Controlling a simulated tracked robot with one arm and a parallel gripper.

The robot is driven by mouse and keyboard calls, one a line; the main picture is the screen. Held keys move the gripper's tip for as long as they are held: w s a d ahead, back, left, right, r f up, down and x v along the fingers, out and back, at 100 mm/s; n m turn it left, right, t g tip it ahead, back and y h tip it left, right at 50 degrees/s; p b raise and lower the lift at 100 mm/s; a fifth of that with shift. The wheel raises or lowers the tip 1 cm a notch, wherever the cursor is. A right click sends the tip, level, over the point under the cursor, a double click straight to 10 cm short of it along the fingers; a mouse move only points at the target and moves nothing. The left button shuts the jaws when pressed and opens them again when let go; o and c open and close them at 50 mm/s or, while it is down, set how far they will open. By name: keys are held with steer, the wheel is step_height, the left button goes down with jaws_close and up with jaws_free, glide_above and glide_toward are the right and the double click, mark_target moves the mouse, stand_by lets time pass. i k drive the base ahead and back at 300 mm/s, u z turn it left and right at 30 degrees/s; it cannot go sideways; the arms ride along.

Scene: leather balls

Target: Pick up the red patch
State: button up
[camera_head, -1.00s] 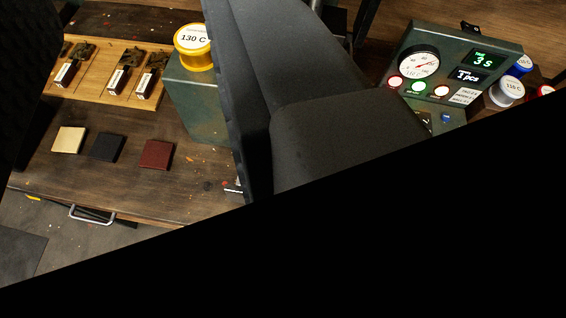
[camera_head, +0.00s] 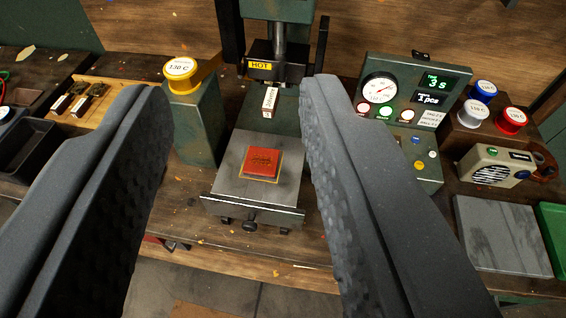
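A red patch (camera_head: 262,163) lies flat on the grey metal plate (camera_head: 229,192) of the press, near the middle of the view. It carries a dark stamped mark, and a thin yellowish edge shows around it. My gripper (camera_head: 236,86) is open and empty. Its two dark textured fingers stand wide apart, one left and one right of the press in the picture. The patch appears in the gap between them, and neither finger touches it.
The press head with a "HOT" label (camera_head: 260,65) hangs above the plate's back. A yellow-topped 130 C knob (camera_head: 182,75) stands left. A control panel (camera_head: 398,98), coloured knobs, a radio (camera_head: 495,166) and a grey slab (camera_head: 503,236) stand right.

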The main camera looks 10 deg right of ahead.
mark_target(261, 162)
steer(key=z, duration=0.05)
steer(key=i, duration=0.5)
steer(key=u, duration=0.85)
steer(key=k, duration=1)
steer(key=z, duration=0.25)
steer(key=i, duration=0.95)
steer(key=u, duration=0.05)
